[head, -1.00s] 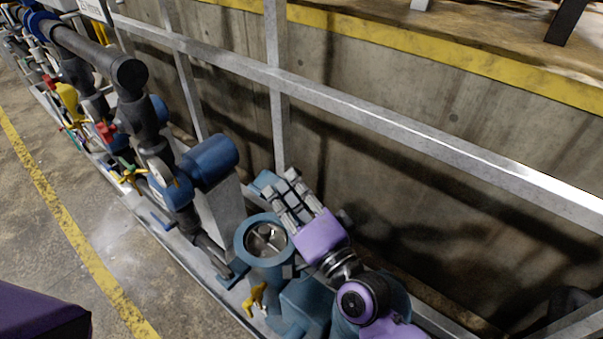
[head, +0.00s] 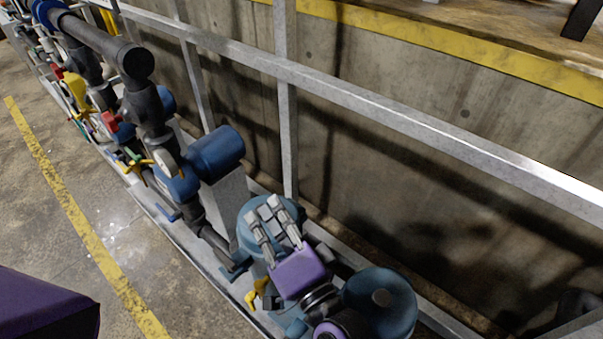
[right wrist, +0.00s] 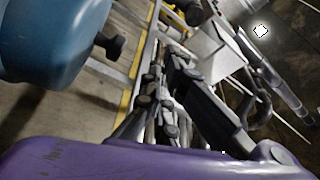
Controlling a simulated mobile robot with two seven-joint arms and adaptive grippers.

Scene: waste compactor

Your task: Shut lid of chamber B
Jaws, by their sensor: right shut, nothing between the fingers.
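A teal chamber with a round lid (head: 247,229) stands low at the centre of the head view. The lid lies over the chamber mouth, and the inside does not show. Whether it sits fully flat is hard to tell, because my right gripper (head: 262,212) covers much of it. The fingers also show in the right wrist view (right wrist: 160,85). No label shows which chamber is B. My left gripper is out of view.
A second teal round vessel (head: 385,310) with a small cap stands right of my right gripper. A yellow handle (head: 257,294) is at the chamber's front left. Blue pipework (head: 212,155) is behind left. A metal railing (head: 400,120) runs behind. The floor left is clear.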

